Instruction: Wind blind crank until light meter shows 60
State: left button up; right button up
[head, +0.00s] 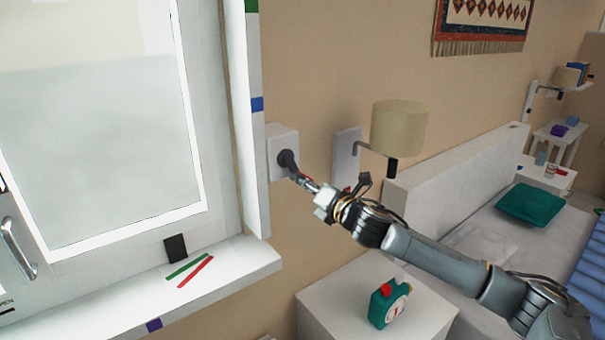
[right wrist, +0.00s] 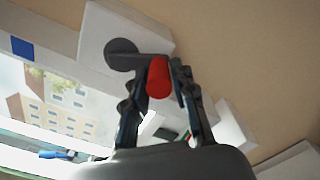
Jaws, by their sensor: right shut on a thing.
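The blind crank's white wall box (head: 280,144) is mounted beside the window, with a dark grey hub and arm (head: 287,158) on its face. In the right wrist view the crank's red handle (right wrist: 159,77) sits between the two fingers of my right gripper (head: 304,181), which is shut on it. The box (right wrist: 112,32) and hub show just behind it there. A small black upright object (head: 175,248) stands on the window sill; I cannot tell if it is the light meter, and no reading is legible. My left gripper is out of view.
A wall lamp (head: 399,128) is close to the right of the crank, above my right arm. Below is a white nightstand (head: 330,298) with a green container (head: 388,303). Red and green strips (head: 196,272) lie on the sill (head: 235,262). A bed is at right.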

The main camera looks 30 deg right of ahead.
jog(key=shift+o, duration=1)
jog(key=shift+a+r, duration=0.3)
jog(key=shift+a, duration=0.55)
jog(key=shift+s+a, duration=0.1)
jog(key=shift+a, duration=0.05)
jog(key=shift+c, duration=0.4)
jog(key=shift+a+p, duration=0.4)
jog(key=shift+a, duration=0.05)
jog(key=shift+c, duration=0.3)
jog(key=shift+s+a, duration=0.1)
jog(key=shift+a, duration=0.1)
jog(key=shift+c, duration=0.4)
jog(key=o, duration=0.7)
jog(key=shift+d, duration=0.1)
jog(key=shift+o, duration=0.2)
jog(key=shift+s+f, duration=0.1)
jog(key=s+b, duration=0.4)
jog(key=s, duration=0.4)
jog(key=shift+d, duration=0.3)
